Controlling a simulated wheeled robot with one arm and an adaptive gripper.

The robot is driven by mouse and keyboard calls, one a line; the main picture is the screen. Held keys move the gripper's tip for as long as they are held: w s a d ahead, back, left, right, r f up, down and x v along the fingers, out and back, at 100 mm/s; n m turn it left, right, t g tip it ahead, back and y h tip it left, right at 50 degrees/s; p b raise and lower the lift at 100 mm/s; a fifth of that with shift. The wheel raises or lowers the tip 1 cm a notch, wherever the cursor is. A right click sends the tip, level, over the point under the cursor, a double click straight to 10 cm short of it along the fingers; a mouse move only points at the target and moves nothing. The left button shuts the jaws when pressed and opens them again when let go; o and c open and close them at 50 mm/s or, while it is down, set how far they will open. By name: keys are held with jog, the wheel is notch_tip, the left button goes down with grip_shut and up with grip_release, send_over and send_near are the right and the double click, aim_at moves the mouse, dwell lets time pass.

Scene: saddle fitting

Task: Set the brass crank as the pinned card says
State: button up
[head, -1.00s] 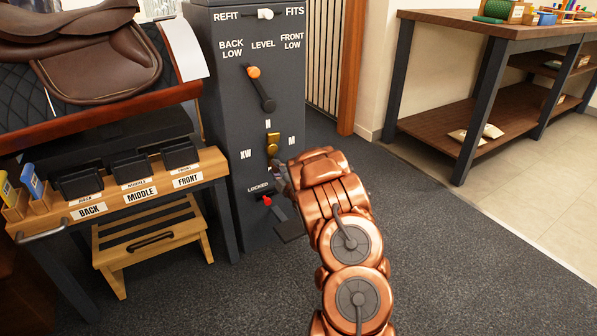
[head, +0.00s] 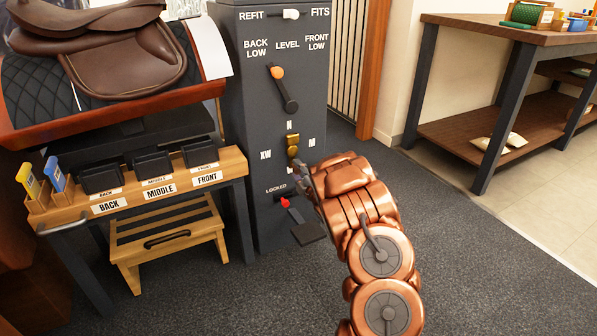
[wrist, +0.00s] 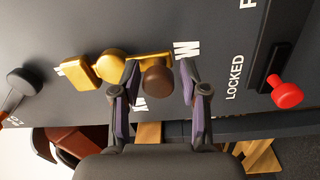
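The brass crank (head: 293,141) is on the dark grey post, among the letters N, XW and M in the head view. In the wrist view, its brass hub (wrist: 112,65) has a square brass block on the left and an arm running right toward a W. A brown knob (wrist: 157,80) is at the arm's end. My gripper (wrist: 160,76) is open, with one finger on each side of the knob; I cannot tell whether either touches. In the head view my gripper (head: 302,180) is just below the crank, partly hidden by my wrist. No readable pinned card shows.
Other controls on the post are an orange-knobbed lever (head: 284,88), a red knob (head: 286,203) by LOCKED and a white REFIT/FITS switch (head: 291,14). A saddle (head: 100,50) and labelled tray bench (head: 140,192) stand left. A white sheet (head: 208,50) hangs beside the saddle. Floor on the right is clear.

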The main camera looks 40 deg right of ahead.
jog(key=shift+o, duration=0.7)
jog(key=s+a, duration=0.2)
jog(key=s, duration=0.9)
jog(key=shift+s+f, duration=0.25)
jog(key=shift+s, duration=0.15)
jog(key=shift+r, duration=0.1)
